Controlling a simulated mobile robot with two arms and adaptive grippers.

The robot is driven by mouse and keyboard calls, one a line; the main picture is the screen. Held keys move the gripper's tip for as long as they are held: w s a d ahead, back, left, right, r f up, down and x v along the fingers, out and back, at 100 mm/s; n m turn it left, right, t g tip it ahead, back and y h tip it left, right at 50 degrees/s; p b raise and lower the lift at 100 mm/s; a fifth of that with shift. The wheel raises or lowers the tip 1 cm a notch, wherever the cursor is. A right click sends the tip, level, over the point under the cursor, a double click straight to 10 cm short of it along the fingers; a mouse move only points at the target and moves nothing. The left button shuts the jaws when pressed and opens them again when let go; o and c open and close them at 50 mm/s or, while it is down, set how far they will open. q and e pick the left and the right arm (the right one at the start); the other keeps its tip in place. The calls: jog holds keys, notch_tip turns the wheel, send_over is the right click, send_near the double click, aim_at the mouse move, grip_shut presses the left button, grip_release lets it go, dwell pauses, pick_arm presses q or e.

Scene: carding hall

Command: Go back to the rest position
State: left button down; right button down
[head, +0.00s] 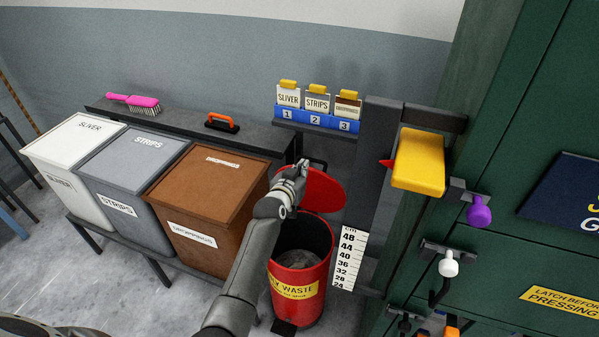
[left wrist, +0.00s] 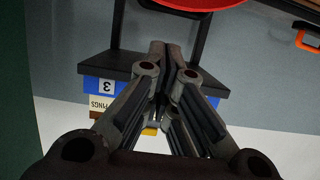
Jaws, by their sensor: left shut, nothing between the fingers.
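My left arm rises from the bottom middle of the head view. Its gripper (head: 301,167) is above the red waste bin, by the left side of the bin's raised red lid (head: 326,192). In the left wrist view the gripper (left wrist: 170,48) has its fingers together and nothing between them. That view looks upside down, with part of the red lid (left wrist: 195,4) at the top. I cannot tell whether the gripper touches the lid. My right gripper is not in view.
The red bin (head: 290,303) stands open with grey waste inside. White (head: 62,150), grey (head: 125,175) and brown (head: 205,200) lidded bins stand at left. A blue card rack (head: 316,118) sits on the shelf behind. A green machine (head: 500,130) with a yellow handle (head: 418,160) stands right.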

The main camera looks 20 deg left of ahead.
pick_arm(q)
jog(key=s+d+f+g+b, duration=0.1)
jog(key=s+f+g, duration=0.2)
jog(key=s+f, duration=0.75)
jog(key=s+f+m+g, duration=0.1)
jog(key=s+f+g, duration=0.1)
jog(key=s+f, duration=0.8)
jog(key=s+d+f+g+b, duration=0.1)
jog(key=s+f+g, duration=0.35)
jog(key=f, duration=1.05)
jog(key=s+a+f+g, duration=0.1)
jog(key=s+f, duration=0.4)
jog(key=s, duration=0.7)
jog(key=s+a+f+g, duration=0.1)
jog(key=s+f, duration=0.4)
jog(key=s, duration=0.8)
jog(key=s+a+f+m+g, duration=0.1)
jog(key=s+f, duration=0.4)
jog(key=s, duration=0.8)
jog(key=shift+a+f+g+y+b, duration=0.15)
jog(key=shift+a+g+y+b, duration=0.3)
jog(key=shift+g, duration=0.3)
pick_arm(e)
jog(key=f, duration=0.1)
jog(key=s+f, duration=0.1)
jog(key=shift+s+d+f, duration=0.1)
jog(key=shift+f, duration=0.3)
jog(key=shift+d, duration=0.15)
pick_arm(q)
jog(key=shift+s+a, duration=0.1)
